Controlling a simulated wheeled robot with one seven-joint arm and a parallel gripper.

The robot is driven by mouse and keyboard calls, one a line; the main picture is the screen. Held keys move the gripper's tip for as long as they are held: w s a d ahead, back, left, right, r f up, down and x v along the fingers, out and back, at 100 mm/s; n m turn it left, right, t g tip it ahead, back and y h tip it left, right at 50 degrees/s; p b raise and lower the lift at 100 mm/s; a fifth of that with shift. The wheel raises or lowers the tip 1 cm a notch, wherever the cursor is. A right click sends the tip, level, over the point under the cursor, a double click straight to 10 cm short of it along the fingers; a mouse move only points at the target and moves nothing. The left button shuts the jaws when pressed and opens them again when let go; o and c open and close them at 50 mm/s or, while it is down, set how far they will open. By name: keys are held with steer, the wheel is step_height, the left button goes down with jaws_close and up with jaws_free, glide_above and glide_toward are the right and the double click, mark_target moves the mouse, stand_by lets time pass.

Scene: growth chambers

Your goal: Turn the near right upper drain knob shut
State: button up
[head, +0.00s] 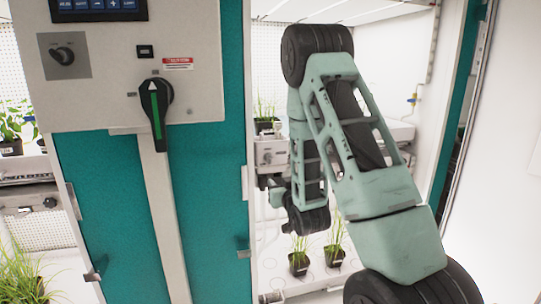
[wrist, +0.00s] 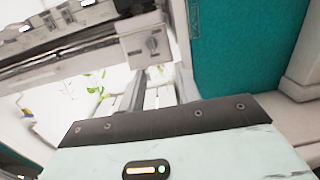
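A grey box with a small round drain knob (wrist: 152,43) on its face sits at the end of the upper shelf in the right chamber. The same knob box (head: 269,153) shows in the head view, left of my arm. The knob's pointer is too small to read surely. My gripper (wrist: 160,82) is open in the wrist view, its two fingers apart with nothing between them. The fingers are below the knob and do not visibly touch it.
A teal post and control panel (head: 120,70) with a large black-green handle (head: 156,113) stand left of the opening. Potted grass (head: 299,255) stands on the lower deck. A blue-yellow valve (head: 412,99) is on the right wall. Another dark knob (head: 50,202) is in the left chamber.

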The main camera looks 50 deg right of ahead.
steer(key=d, duration=0.1)
steer(key=h+p, duration=0.1)
steer(key=p, duration=0.6)
glide_toward(270, 159)
steer(key=x, duration=0.7)
steer(key=shift+w+d, duration=0.15)
steer(key=shift+w, duration=0.05)
steer(key=shift+w+d+f, duration=0.1)
steer(key=shift+w+d, duration=0.15)
steer(key=shift+w, duration=0.2)
jaws_close()
